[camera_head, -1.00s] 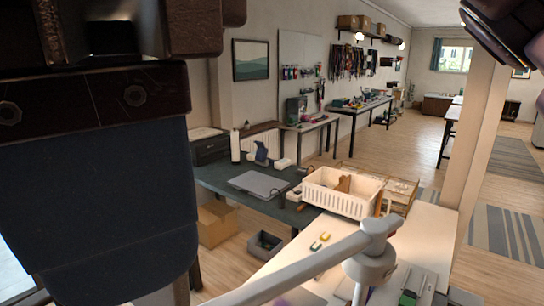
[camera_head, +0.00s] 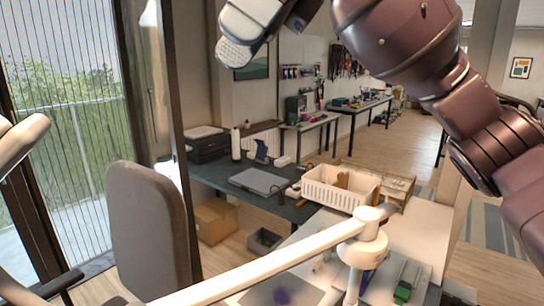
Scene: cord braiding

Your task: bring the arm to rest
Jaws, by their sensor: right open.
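My right arm comes in from the upper right, with dark purple-brown links. Its right gripper (camera_head: 272,18) is at the top of the view, partly cut off by the upper edge. One pale ridged finger pad shows, with a darker part beside it. The jaws are open, and I see nothing held between them. The gripper is high in front of the room, apart from the tables. My left gripper is not in view.
A white lamp arm (camera_head: 275,258) crosses the lower middle. A white basket (camera_head: 335,194) stands on the pale table (camera_head: 425,232). A grey chair back (camera_head: 150,225) is at left before the window. A dark desk (camera_head: 215,177) lies behind.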

